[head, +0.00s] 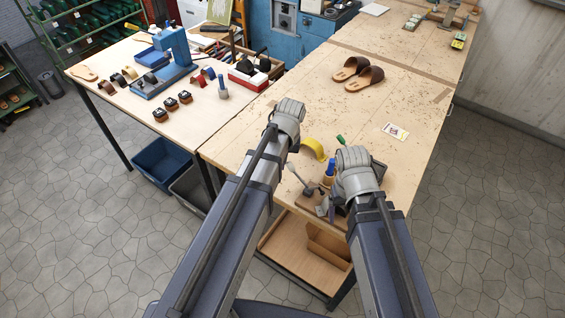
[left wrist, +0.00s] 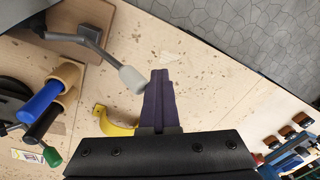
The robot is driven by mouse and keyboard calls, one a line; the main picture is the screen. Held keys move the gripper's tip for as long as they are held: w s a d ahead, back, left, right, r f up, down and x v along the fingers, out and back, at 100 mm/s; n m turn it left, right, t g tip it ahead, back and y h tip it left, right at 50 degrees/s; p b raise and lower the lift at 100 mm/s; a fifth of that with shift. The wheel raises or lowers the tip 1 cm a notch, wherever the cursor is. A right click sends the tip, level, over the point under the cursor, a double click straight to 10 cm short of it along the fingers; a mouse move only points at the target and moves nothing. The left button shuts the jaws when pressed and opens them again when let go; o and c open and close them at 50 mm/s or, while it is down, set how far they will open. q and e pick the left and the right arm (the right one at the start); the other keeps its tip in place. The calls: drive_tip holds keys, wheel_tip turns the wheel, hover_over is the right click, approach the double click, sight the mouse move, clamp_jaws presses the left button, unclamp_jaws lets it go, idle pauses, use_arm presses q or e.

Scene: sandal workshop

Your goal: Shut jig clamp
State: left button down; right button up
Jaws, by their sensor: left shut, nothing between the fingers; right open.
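The jig (head: 312,196) sits at the near edge of the bench, partly hidden by my right arm. Its clamp lever (head: 297,178) has a pale handle and slants up and left from the jig; in the left wrist view the lever (left wrist: 92,47) reaches toward my left fingers. My left gripper (head: 291,108) is above the bench, beyond the lever; its dark purple fingers (left wrist: 158,92) are shut and empty. The handle end lies close beside them in that view; I cannot tell whether they touch.
A yellow curved piece (head: 313,148) and a green-handled tool (head: 341,140) lie near the jig. A blue handle (left wrist: 40,103) stands close to the lever. Brown sandals (head: 358,74) and a card (head: 395,131) lie farther back. The bench between them is mostly clear.

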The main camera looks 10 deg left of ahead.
use_arm(q)
drive_tip(key=shift+h, duration=0.8)
drive_tip(key=d, duration=0.1)
drive_tip(key=s+d, duration=0.1)
drive_tip(key=d, duration=0.2)
drive_tip(key=shift+s+f, duration=0.15)
drive_tip(key=shift+s, duration=0.25)
use_arm(e)
drive_tip(key=shift+f, duration=0.1)
use_arm(q)
drive_tip(key=d, duration=0.2)
drive_tip(key=r+p, duration=0.1)
drive_tip(key=shift+s+d+r, duration=0.1)
drive_tip(key=shift+s+d, duration=0.2)
drive_tip(key=shift+d, duration=0.1)
drive_tip(key=shift+w+a+r+p, duration=0.15)
drive_tip(key=shift+r+p, duration=0.1)
drive_tip(key=shift+p, duration=0.15)
drive_tip(key=r+p, duration=0.2)
drive_tip(key=a+r+p, duration=0.1)
drive_tip(key=r+p, duration=0.3)
drive_tip(key=shift+w+a+r+p, duration=0.25)
drive_tip(key=shift+w+r+p, duration=0.1)
drive_tip(key=shift+w, duration=0.05)
use_arm(e)
wheel_tip(320, 180, up, 8)
drive_tip(key=shift+d+r, duration=0.2)
drive_tip(key=shift+d, duration=0.15)
drive_tip(key=shift+s, duration=0.15)
